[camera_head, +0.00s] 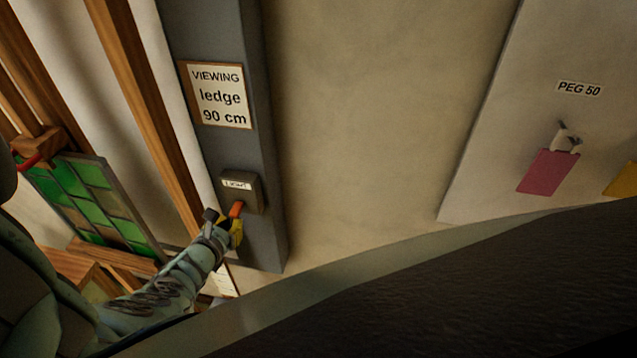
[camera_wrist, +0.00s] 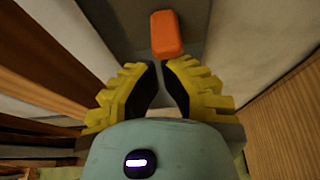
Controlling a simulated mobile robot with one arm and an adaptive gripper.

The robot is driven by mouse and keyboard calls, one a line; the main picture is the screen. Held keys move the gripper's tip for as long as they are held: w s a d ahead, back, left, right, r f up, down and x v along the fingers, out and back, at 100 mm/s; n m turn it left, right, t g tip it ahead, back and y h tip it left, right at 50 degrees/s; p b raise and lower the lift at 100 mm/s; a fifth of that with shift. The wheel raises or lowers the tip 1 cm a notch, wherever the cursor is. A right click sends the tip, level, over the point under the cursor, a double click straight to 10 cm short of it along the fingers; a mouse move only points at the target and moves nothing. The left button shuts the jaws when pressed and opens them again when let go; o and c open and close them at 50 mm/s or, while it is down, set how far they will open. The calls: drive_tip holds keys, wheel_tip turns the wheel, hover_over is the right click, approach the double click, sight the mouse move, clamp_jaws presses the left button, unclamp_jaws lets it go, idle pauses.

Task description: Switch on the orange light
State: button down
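The light switch is a dark box (camera_head: 240,190) marked "LIGHT" on a grey post (camera_head: 220,45). An orange rocker or lever (camera_head: 237,209) sits at its lower edge. The same orange part (camera_wrist: 166,34) shows in the wrist view, just beyond my fingertips. My gripper (camera_head: 226,223) is at the lower edge of the switch, close to the orange part. In the wrist view my two yellow fingers with dark pads (camera_wrist: 163,82) stand close together with a narrow gap and nothing between them. Whether a fingertip touches the orange part is unclear.
A sign (camera_head: 217,95) reading "VIEWING ledge 90 cm" is on the post above the switch. A green leaded panel (camera_head: 85,195) stands in wooden framing at left. The wall between is bare.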

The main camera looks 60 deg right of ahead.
drive_tip(key=shift+a+r+y+p, duration=0.15)
drive_tip(key=shift+r+y+p, duration=0.4)
drive_tip(key=shift+p, duration=0.5)
drive_tip(key=shift+s+r+g+y+p, duration=0.15)
drive_tip(key=shift+g+y+p, duration=0.25)
drive_tip(key=shift+y+p, duration=0.35)
drive_tip(key=shift+r+p, duration=0.75)
drive_tip(key=shift+p, duration=0.1)
drive_tip(key=shift+f, duration=0.15)
